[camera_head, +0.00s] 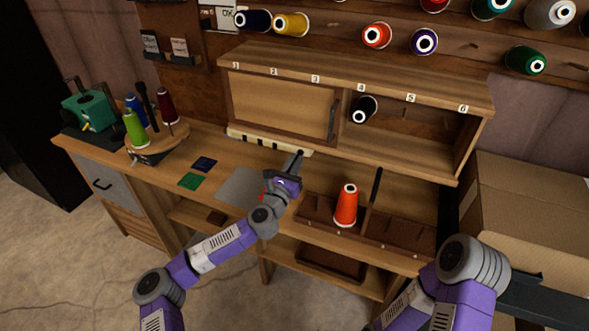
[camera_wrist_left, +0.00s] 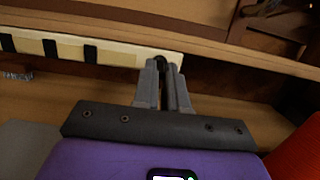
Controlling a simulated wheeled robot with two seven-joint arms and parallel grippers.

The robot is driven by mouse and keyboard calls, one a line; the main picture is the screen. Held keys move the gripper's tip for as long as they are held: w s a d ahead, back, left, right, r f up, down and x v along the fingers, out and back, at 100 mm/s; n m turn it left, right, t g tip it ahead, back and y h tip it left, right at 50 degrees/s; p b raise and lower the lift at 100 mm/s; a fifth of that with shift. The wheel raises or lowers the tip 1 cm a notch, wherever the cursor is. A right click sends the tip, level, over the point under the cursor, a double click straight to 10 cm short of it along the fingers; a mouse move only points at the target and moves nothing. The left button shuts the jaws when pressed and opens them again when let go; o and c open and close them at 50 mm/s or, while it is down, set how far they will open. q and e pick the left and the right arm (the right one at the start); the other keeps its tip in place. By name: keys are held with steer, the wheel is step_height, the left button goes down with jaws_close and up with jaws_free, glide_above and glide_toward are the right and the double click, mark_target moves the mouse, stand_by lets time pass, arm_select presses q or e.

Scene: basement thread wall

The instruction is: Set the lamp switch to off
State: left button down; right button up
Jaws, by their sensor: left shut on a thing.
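A pale strip with dark bands (camera_head: 262,142) lies along the back of the bench, under the wall cabinet. It also shows in the left wrist view (camera_wrist_left: 90,47). My left gripper (camera_head: 298,157) reaches its right end. In the left wrist view its fingers (camera_wrist_left: 165,75) are close together around a small dark piece (camera_wrist_left: 161,59) at the strip's right end. This piece looks like the lamp switch, but the fingers hide most of it and its setting cannot be read. My right gripper is out of view; only part of my right arm shows.
An orange spool (camera_head: 346,207) and a dark upright rod (camera_head: 375,188) stand at the brown tray (camera_head: 400,238) right of my left arm. The wooden cabinet (camera_head: 400,95) overhangs the back. A cardboard box (camera_head: 535,215) stands at right. A grey mat (camera_head: 238,187) lies left.

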arm_select(q)
steer(key=shift+f, duration=0.15)
stand_by(0.5)
steer(key=c, duration=1.2)
jaws_free()
steer(key=shift+o, duration=0.2)
steer(key=p+v, duration=0.1)
steer(key=v, duration=0.6)
steer(key=shift+s+f, duration=0.2)
steer(key=shift+s, duration=0.1)
steer(key=shift+a, duration=0.1)
